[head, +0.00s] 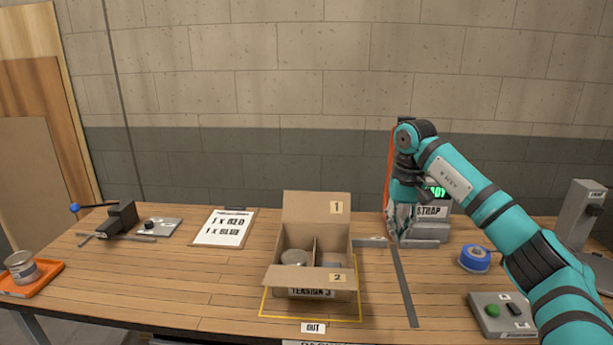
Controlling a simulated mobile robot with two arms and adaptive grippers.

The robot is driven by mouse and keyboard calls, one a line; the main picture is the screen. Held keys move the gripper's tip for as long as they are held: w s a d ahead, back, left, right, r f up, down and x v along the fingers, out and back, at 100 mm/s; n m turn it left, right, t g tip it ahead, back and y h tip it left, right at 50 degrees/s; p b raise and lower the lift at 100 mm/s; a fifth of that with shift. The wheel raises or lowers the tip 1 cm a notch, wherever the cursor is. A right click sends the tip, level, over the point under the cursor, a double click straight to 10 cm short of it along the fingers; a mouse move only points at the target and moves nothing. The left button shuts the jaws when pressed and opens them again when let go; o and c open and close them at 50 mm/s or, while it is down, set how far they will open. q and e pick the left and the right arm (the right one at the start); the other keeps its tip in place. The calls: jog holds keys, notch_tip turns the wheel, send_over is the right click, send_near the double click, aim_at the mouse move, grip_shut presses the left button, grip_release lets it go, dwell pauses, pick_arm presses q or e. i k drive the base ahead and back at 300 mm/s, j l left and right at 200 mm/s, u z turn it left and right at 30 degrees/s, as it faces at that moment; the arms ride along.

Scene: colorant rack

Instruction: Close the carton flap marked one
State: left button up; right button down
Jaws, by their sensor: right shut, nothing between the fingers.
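An open cardboard carton (270,247) stands on the table inside a yellow outline. Its back flap, marked 1 (305,208), stands up. Its front flap, marked 2 (305,277), hangs outward over the front wall and partly covers a label there. A divider splits the inside; a round grey can lid (293,257) shows in the left compartment, and something grey shows low in the right one. My right gripper (397,238) points down to the right of the carton, in front of the strap machine, apart from both flaps. It is shut and empty. My left gripper is not in view.
The strap machine (431,212) stands behind my right gripper, with a dark strip (404,287) running forward. A blue tape roll (474,258) and a button box (503,315) are at right. A clipboard (224,228), a clamp (121,217) and an orange tray (45,278) are at left.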

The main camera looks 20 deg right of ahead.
aim_at(298, 206)
jog(key=i, duration=1.4)
